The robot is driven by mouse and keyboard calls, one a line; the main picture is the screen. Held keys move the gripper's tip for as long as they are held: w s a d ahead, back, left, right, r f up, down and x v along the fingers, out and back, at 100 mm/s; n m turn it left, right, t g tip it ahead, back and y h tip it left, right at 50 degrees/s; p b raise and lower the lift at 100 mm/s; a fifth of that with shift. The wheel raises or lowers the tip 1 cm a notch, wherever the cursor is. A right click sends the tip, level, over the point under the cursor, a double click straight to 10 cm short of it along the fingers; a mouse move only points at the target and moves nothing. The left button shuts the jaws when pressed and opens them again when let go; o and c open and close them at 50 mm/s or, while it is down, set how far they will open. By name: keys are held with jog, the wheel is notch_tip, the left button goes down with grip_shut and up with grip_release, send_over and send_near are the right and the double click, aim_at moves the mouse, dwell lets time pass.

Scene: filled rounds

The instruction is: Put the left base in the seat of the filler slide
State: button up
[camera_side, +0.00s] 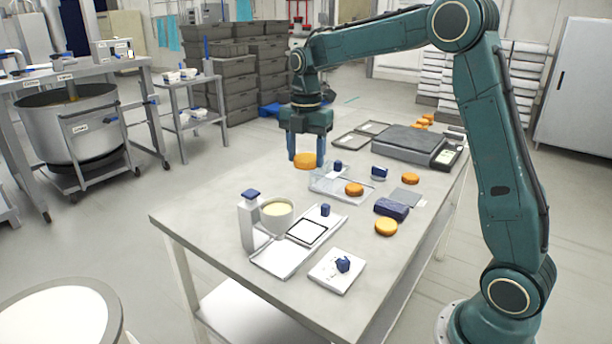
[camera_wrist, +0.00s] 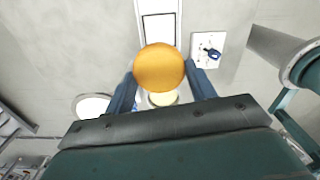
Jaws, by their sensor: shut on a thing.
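My gripper (camera_side: 306,158) is shut on an orange round base (camera_side: 304,162) and holds it above the far left part of the table. In the wrist view the base (camera_wrist: 159,68) sits between the blue fingers (camera_wrist: 160,84), its flat face towards the camera. What looks like the filler slide (camera_side: 307,231), a white unit with a black-outlined square seat, lies nearer the table's front, apart from the base. Its outlined plate (camera_wrist: 159,28) shows beyond the base in the wrist view. The seat appears empty. The base hides part of the unit and the cream bowl there.
A cream bowl (camera_side: 278,214) and a white bottle (camera_side: 249,220) stand beside the slide. Other orange rounds lie on a clear tray (camera_side: 326,185) and on the table (camera_side: 386,227). A blue block (camera_side: 391,209) and a white plate with a blue piece (camera_side: 337,277) lie nearby.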

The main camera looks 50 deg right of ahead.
send_over(306, 232)
notch_tip(306, 232, down, 15)
jog(key=shift+r, duration=0.1)
dwell(0.4)
jog(key=shift+f, duration=2.1)
jog(key=shift+f, duration=0.1)
jog(key=o, duration=0.7)
notch_tip(306, 232, up, 12)
